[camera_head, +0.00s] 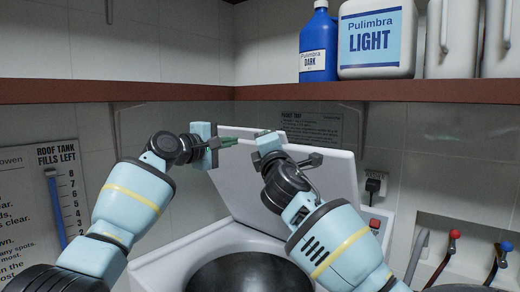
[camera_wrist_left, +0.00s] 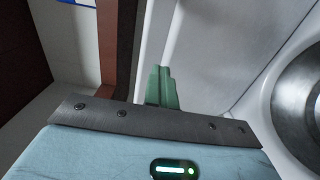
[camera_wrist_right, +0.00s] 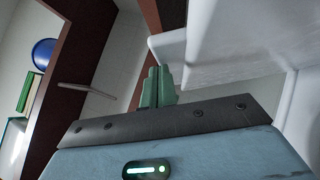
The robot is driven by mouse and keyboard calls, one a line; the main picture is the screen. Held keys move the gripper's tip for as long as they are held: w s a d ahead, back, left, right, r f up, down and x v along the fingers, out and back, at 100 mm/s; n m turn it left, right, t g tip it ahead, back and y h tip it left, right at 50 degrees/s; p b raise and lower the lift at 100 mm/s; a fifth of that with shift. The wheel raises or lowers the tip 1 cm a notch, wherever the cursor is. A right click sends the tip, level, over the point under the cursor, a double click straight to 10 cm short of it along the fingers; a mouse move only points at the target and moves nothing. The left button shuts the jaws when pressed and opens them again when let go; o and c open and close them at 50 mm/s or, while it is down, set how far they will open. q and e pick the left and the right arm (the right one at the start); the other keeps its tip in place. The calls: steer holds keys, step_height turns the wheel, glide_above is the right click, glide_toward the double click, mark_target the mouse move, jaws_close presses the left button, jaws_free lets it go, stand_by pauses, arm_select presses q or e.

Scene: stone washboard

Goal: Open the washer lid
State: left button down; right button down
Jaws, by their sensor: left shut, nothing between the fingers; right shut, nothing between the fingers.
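The white washer lid (camera_head: 320,178) stands raised at the back of the washer (camera_head: 160,270), tilted up toward the corner walls. Below it the round opening with its dark inside (camera_head: 250,275) is uncovered. My left gripper (camera_head: 229,141) is shut and empty, its green fingers pointing right in front of the lid's upper left part. Its fingers also show closed together in the left wrist view (camera_wrist_left: 162,88). My right gripper (camera_wrist_right: 157,87) is shut and empty; in the head view it is by the lid's upper edge, its fingers mostly hidden. Whether either touches the lid I cannot tell.
A brown shelf (camera_head: 180,92) runs along both walls above my grippers, carrying a blue bottle (camera_head: 318,45) and a white jug (camera_head: 377,40). A plug in a socket (camera_head: 373,185) is right of the lid. Red (camera_head: 454,234) and blue (camera_head: 507,247) valve handles sit far right.

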arm_select(q)
steer(key=c, duration=1.5)
jaws_free()
steer(key=shift+s+a, duration=0.1)
steer(key=shift+v, duration=5.9)
